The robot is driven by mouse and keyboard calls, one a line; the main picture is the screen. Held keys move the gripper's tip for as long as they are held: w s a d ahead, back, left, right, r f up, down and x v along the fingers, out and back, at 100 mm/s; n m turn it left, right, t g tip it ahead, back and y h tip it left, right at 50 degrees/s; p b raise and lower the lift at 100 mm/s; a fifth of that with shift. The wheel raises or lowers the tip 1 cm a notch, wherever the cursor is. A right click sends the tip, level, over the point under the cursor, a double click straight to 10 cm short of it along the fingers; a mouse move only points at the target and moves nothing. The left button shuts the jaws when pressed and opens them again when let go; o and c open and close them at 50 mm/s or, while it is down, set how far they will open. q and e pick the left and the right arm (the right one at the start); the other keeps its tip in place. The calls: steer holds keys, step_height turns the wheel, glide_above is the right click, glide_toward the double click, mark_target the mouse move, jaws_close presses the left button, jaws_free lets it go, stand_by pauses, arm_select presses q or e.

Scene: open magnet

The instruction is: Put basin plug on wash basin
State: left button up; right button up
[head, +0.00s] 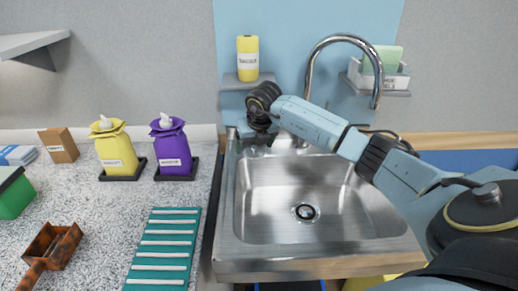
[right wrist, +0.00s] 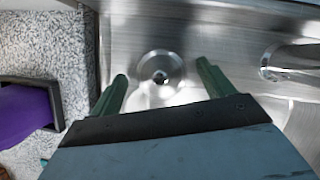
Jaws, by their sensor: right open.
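The wash basin (head: 250,205) is a steel sink set in the counter, with a dark round drain (head: 305,212) in its floor. The basin plug (right wrist: 160,68) is a round metal disc with a small dark centre, on the flat steel ledge at the basin's back left corner. In the head view the plug (head: 254,151) is small and partly hidden below my gripper. My right gripper (head: 258,133) points down over that corner. In the right wrist view its green fingers (right wrist: 162,72) are open, one on each side of the plug, with gaps visible. My left gripper is out of view.
The curved faucet (head: 312,75) rises behind the basin, right of my right gripper. Purple (head: 172,150) and yellow (head: 112,150) bags stand left of the basin. A teal ribbed mat (head: 165,245) lies nearer. A shelf with a yellow can (head: 248,58) hangs above the gripper.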

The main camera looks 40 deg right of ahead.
steer(key=s+a+r, duration=0.1)
steer(key=s+a, duration=0.3)
steer(key=s, duration=0.7)
steer(key=shift+s+a, duration=0.25)
steer(key=shift+a, duration=0.05)
steer(key=shift+a+r, duration=0.1)
